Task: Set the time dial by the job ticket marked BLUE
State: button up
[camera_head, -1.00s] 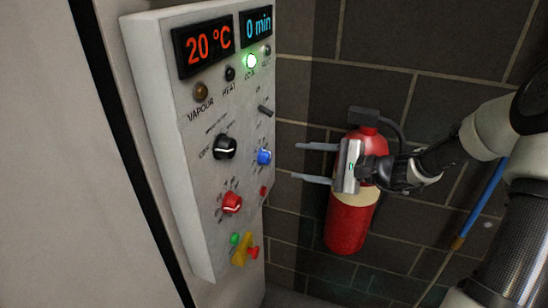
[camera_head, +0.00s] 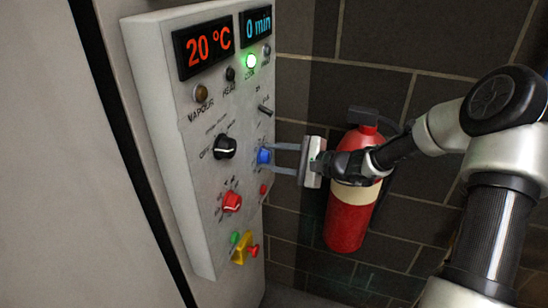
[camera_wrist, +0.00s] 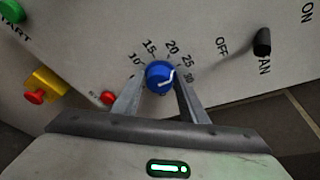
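The blue time dial (camera_head: 264,156) is on the sloping grey control panel (camera_head: 185,150). In the wrist view the dial (camera_wrist: 158,74) sits amid printed numbers 10, 15, 20, 25 and 30. Its white mark points right and slightly up, roughly toward the 25–30 side; the exact setting is unclear. My gripper (camera_head: 272,158) reaches the dial from the right. In the wrist view my gripper (camera_wrist: 160,84) has one finger on each side of the dial, apart, with small gaps seeming to remain. The time display (camera_head: 257,25) reads 0 min. No job ticket shows in these views.
A red dial (camera_head: 232,202), a black knob (camera_head: 224,147), a yellow part with a red button (camera_head: 242,248) and a fan switch (camera_wrist: 262,42) are on the panel. A fire extinguisher (camera_head: 350,215) hangs on the dark tiled wall behind my gripper.

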jog(key=c, duration=0.6)
jog(key=f+n+b, duration=0.1)
jog(key=b, duration=0.3)
jog(key=n+b, duration=0.1)
jog(key=b, duration=0.3)
jog(key=shift+f+t+b, duration=0.25)
jog(key=shift+t+b, duration=0.1)
jog(key=shift+t, duration=0.05)
jog(key=n+t+b, duration=0.1)
jog(key=n+b, duration=0.1)
jog(key=b, duration=0.8)
jog(key=shift+s+f+n, duration=0.1)
jog(key=shift+s+n, duration=0.05)
jog(key=shift+n, duration=0.25)
jog(key=n+b, duration=0.1)
jog(key=b, duration=0.3)
jog(key=shift+a+r+t, duration=0.1)
jog(key=shift+r+t, duration=0.1)
jog(key=shift+t, duration=0.2)
jog(key=shift+r+n+y+b, duration=0.15)
jog(key=shift+n+y+b, duration=0.15)
jog(key=shift+b, duration=0.25)
jog(key=shift+r, duration=0.1)
jog(key=o, duration=1)
